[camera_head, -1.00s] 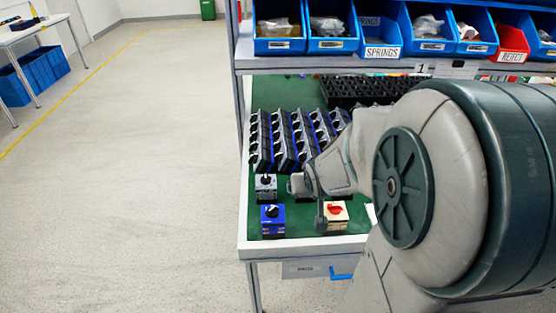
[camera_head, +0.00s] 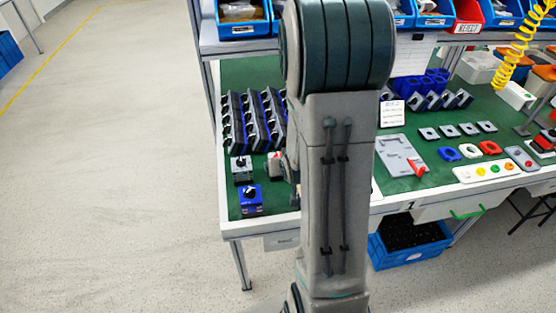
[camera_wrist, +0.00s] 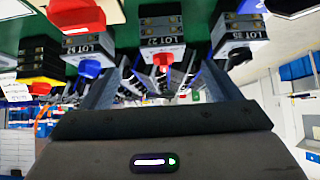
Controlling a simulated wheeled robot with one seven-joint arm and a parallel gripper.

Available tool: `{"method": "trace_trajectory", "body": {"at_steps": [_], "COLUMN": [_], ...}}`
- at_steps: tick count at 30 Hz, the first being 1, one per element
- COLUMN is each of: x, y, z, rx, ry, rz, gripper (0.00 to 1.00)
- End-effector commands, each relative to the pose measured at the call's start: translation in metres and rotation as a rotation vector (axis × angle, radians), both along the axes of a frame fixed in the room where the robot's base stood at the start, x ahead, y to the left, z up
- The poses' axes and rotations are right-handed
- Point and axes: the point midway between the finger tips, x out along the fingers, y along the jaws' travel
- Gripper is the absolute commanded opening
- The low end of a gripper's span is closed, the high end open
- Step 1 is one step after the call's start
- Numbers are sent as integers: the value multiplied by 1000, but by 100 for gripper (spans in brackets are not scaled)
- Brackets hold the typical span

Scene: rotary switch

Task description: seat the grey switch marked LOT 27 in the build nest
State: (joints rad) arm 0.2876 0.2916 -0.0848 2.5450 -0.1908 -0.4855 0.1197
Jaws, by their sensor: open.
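In the wrist view my gripper (camera_wrist: 163,66) is open, its two fingers spread, with nothing held between them. A switch marked LOT 27 (camera_wrist: 160,44) shows just beyond the fingertips, with a pale label face, a dark body and a red knob. Whether the fingers overlap its sides in depth I cannot tell. In the head view my arm hides the gripper and part of a red-knobbed switch (camera_head: 274,164). A grey plate with a red lever (camera_head: 400,156), which looks like the build nest, lies on the green bench to the right of my arm.
A blue switch (camera_head: 251,198) and a grey one (camera_head: 241,170) stand near the bench's front left. Racked switches (camera_head: 250,122) stand behind.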

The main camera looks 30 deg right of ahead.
Motion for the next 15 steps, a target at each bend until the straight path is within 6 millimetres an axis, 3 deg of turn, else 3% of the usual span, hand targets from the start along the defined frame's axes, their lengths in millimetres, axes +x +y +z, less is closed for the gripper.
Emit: {"method": "trace_trajectory", "body": {"at_steps": [5,15], "x": [-1,30], "y": [-3,-10], "z": [-1,-36], "rx": [-1,-3], "ry": [6,3], "rz": [-11,-8], "gripper": [84,84]}}
